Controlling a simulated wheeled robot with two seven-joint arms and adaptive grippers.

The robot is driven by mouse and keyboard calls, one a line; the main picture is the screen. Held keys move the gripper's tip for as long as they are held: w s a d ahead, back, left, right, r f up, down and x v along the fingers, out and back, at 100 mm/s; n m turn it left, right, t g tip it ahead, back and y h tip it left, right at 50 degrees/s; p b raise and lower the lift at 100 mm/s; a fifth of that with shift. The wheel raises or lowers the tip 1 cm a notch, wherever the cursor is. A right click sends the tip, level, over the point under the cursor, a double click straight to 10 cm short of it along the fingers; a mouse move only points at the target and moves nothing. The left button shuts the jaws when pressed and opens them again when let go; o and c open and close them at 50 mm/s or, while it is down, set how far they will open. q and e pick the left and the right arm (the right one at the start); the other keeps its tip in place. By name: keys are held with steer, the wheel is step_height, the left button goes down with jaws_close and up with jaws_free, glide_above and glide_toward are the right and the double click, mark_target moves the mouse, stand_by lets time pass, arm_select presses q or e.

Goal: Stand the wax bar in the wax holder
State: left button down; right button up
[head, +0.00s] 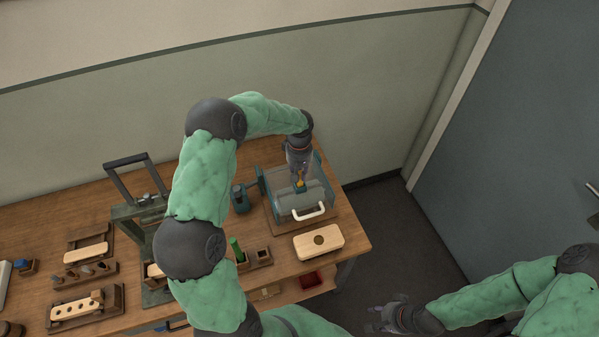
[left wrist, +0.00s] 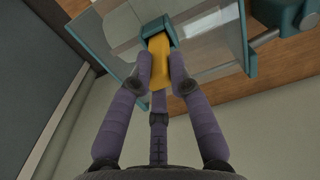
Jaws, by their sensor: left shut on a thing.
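My left gripper (head: 300,182) is shut on the yellow-orange wax bar (left wrist: 160,62), as the left wrist view shows, with its fingers (left wrist: 160,75) on both sides of it. The bar's far end is at the mouth of a small teal holder (left wrist: 157,30) on a clear hood; I cannot tell how deep it sits. In the head view the bar is a small yellow spot (head: 300,184) beneath the gripper, over the machine. My right gripper (head: 380,318) is empty and looks open, low at the right, away from the table.
The machine (head: 318,193) has a clear hood and a white handle (head: 308,213). A pale wooden block with a dark hole (head: 330,235) lies in front of it. A green cylinder (head: 236,247) stands in a wooden rack. A press frame (head: 128,205) stands further left. My left arm hides part of the table.

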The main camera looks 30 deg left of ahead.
arm_select(q)
steer(key=shift+f+b, duration=1.05)
steer(key=shift+f, duration=0.25)
stand_by(0.4)
steer(key=c, duration=1.1)
jaws_free()
steer(key=o, duration=0.4)
steer(key=shift+r, duration=0.1)
steer(key=shift+r+p, duration=1.75)
steer(key=shift+r, duration=1.7)
steer(key=shift+s+f, duration=0.1)
